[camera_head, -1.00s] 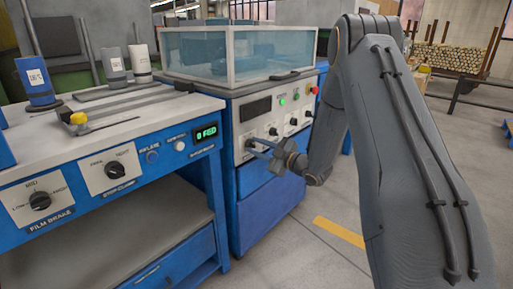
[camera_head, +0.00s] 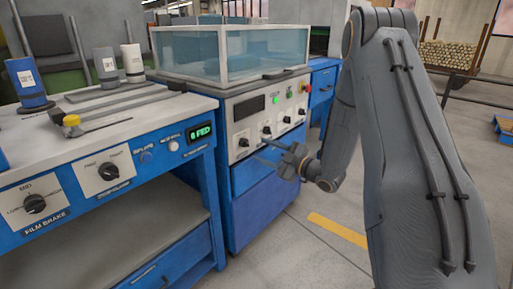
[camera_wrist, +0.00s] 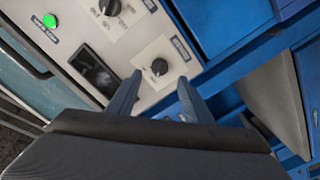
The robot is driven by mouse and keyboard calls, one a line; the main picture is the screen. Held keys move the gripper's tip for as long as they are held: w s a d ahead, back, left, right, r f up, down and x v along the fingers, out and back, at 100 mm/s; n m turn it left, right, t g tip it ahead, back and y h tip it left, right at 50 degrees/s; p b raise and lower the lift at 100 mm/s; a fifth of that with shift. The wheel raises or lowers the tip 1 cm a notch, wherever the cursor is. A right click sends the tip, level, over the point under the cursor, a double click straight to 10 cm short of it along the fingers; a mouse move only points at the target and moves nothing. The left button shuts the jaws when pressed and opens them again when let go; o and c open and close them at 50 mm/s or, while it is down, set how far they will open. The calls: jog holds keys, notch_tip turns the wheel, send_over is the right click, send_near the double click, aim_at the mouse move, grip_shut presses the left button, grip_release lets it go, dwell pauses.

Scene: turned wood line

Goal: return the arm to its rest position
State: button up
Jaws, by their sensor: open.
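My gripper (camera_head: 268,143) is open and empty. In the head view it is in front of the blue machine's control panel (camera_head: 247,120), with its fingers pointing toward the panel. In the wrist view, my two blue fingers (camera_wrist: 159,80) stand apart, with a black knob (camera_wrist: 159,67) on the white panel visible between their tips. The fingers look clear of the knob. My grey arm is bent, its elbow high at the right of the head view.
A glass-walled tank (camera_head: 235,50) tops the machine. A workbench (camera_head: 110,125) with knobs, a green "FED" display (camera_head: 201,132) and rolls (camera_head: 133,62) stands left. Grey floor with a yellow stripe (camera_head: 338,229) is open in front. A log rack (camera_head: 455,55) is far right.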

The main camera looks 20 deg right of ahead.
jog(key=shift+s+d, duration=0.25)
jog(key=shift+s, duration=0.15)
jog(key=s+a+r+m+g+h, duration=0.35)
jog(key=a+r+m+h, duration=0.2)
jog(key=a+h, duration=0.2)
jog(key=s+a+r+m+g+h, duration=0.1)
jog(key=s+a+m+g, duration=0.2)
jog(key=s, duration=1)
jog(key=s+a+r+m+g+h+p, duration=0.15)
jog(key=s+g, duration=0.25)
jog(key=s, duration=0.9)
jog(key=s+a+r+m+g, duration=0.1)
jog(key=s+a+m+g, duration=0.2)
jog(key=s, duration=1)
jog(key=d+r+m+g+p, duration=0.1)
jog(key=d+r+m+p, duration=0.2)
jog(key=d+r+p, duration=0.7)
notch_tip(320, 180, up, 2)
jog(key=p, duration=1)
jog(key=shift+r+h, duration=0.15)
jog(key=shift+h, duration=0.15)
